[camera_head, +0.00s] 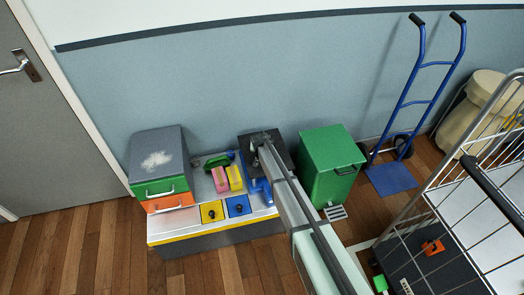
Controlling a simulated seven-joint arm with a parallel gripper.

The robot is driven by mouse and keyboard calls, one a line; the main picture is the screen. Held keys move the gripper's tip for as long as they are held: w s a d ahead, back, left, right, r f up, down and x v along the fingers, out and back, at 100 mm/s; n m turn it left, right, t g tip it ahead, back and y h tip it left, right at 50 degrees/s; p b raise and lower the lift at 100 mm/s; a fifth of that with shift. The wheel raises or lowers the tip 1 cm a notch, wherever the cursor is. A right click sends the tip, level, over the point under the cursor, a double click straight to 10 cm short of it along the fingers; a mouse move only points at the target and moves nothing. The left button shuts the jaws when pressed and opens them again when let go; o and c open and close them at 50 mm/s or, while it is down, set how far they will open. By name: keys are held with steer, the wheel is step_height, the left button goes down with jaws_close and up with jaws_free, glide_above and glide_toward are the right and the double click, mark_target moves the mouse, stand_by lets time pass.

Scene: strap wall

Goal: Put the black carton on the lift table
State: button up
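A dark, boxy shape (244,146), which looks like the black carton, is at the back right end of a low grey platform. My arm covers much of it, and I cannot tell what it rests on. The low platform (186,236) has a yellow stripe along its front edge and may be the lift table; I cannot be sure. My gripper (260,153) is at the far end of my arm, over or against the dark shape. Its fingers are too small and hidden to tell whether they are open, shut or touching it.
The platform bears a drawer cabinet (157,155), pink (220,180) and yellow (235,178) blocks, and knobbed yellow (212,211) and blue (238,206) squares. Right of my arm are a green box (325,165), a blue hand truck (392,178) and a wire cage (459,165). Floor at left is clear.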

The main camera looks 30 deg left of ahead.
steer(key=shift+f, duration=0.1)
steer(key=o, duration=1.7)
steer(key=v, duration=1.2)
steer(key=shift+r, duration=0.2)
